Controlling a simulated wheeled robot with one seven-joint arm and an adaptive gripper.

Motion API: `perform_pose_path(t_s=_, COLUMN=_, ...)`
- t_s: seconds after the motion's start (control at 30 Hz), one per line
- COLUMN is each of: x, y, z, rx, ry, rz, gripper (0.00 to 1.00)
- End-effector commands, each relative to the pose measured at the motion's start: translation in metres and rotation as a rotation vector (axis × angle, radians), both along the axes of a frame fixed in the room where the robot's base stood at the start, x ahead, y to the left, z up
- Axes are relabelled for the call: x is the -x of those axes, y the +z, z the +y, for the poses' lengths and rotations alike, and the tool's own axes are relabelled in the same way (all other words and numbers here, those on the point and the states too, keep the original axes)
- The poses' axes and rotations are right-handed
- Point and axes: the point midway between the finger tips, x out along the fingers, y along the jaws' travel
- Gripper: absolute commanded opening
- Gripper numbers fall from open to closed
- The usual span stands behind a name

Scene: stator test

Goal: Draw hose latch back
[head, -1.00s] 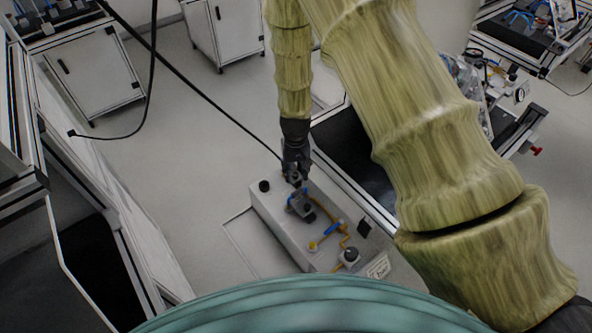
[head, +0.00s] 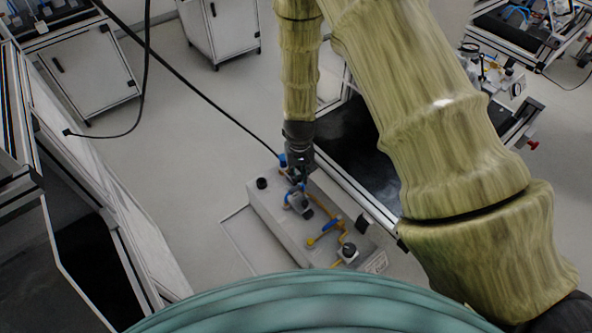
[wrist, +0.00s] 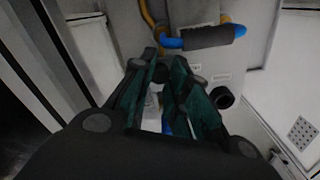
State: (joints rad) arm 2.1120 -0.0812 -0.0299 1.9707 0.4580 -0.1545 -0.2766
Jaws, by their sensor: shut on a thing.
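In the head view, my gripper (head: 297,178) points down at the back end of a grey box unit (head: 275,222). A small blue part (head: 283,160) shows at the gripper's left side. In the wrist view, my gripper (wrist: 165,60) has its fingers close together, and a blue piece (wrist: 167,126) shows between them, mostly hidden. I cannot tell if it is the hose latch. A blue handle with a dark grip (wrist: 210,37) lies just beyond the fingertips, with a yellow pipe (wrist: 148,14) beside it.
The box top also carries a second blue handle (head: 332,224) and black knobs (head: 262,183). A black hose (head: 205,98) slants down to the gripper area. A dark bench (head: 352,150) stands close to the right. Open floor (head: 160,190) lies to the left.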

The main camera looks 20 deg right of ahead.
Motion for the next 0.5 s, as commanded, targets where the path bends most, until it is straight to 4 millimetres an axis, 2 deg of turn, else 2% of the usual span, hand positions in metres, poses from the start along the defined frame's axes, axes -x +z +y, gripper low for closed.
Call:
perform_pose_path(t_s=0.17, x=0.001, y=-0.0001, z=-0.0017, rx=0.002, ry=-0.001, rz=0.002, gripper=0.0)
perform_pose_path(t_s=0.2, x=0.001, y=-0.0001, z=-0.0016, rx=0.002, ry=-0.001, rz=0.002, gripper=0.22)
perform_pose_path(t_s=0.3, x=0.0009, y=-0.0001, z=-0.0012, rx=0.002, ry=0.0, rz=0.002, gripper=0.4)
perform_pose_path(t_s=0.5, x=0.0004, y=-0.0002, z=-0.0003, rx=0.001, ry=0.001, rz=0.002, gripper=0.41)
